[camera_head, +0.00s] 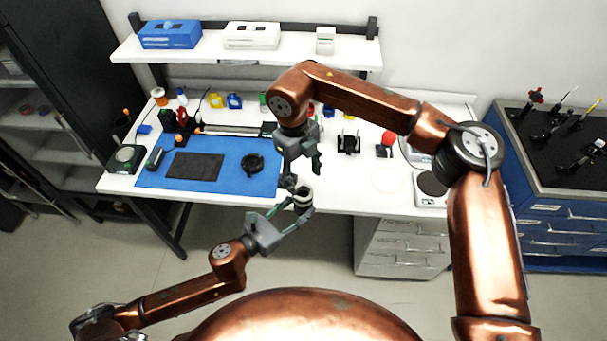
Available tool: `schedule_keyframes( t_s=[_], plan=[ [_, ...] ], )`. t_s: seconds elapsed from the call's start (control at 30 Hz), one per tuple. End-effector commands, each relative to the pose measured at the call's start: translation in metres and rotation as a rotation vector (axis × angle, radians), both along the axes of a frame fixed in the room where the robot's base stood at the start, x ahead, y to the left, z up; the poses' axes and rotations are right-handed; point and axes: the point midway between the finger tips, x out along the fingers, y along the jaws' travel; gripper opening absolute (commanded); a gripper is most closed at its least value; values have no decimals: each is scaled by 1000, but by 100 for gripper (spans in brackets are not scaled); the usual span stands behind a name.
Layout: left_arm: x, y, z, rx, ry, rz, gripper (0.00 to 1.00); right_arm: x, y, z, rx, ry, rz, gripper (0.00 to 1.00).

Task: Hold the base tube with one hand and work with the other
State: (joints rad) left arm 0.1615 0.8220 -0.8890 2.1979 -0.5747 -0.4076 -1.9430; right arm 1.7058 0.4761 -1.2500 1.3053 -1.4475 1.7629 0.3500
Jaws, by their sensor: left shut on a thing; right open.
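The base tube (302,198), a short dark cylinder with a pale band, is held in front of the bench's front edge. My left gripper (298,207) comes from below left and is shut on its side. My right gripper (304,177) is open just above the tube, pointing down. Its fingertips are close to the tube's top; I cannot tell whether they touch it. Part of the tube is hidden by the fingers.
A blue mat (228,183) on the bench carries a dark pad (195,166) and a round black part (252,163). Black holders (348,143) and a scale (431,186) stand to the right. A shelf (215,49) with boxes hangs behind.

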Motion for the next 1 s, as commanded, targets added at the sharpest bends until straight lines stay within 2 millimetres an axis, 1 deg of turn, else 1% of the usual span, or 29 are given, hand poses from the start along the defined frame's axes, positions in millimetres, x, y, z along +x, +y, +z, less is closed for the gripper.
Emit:
schedule_keyframes(
  t_s=[0.1, 0.3, 0.4, 0.5, 0.6, 0.7, 1.0],
  plan=[
    [0, 0, 1, -1, -2, 0, 0, -1, 0, 2, 29, 17, 231, 55],
    [0, 0, 1, -1, -2, 0, 0, -2, 0, 6, 72, 36, 629, 55],
    [0, 0, 1, -1, -2, 0, 0, -3, 0, 8, 89, 38, 806, 55],
    [0, 0, 1, -1, -2, 0, 0, -3, 0, 10, 100, 40, 946, 55],
    [0, 0, 1, 0, -1, 0, 0, -4, 1, 11, 107, 40, 1048, 55],
    [0, 0, 1, -1, -2, 0, 0, -4, 1, 11, 112, 39, 1106, 55],
    [0, 0, 1, -1, -2, 0, 0, -4, 1, 12, 113, 40, 1132, 55]
  ],
)
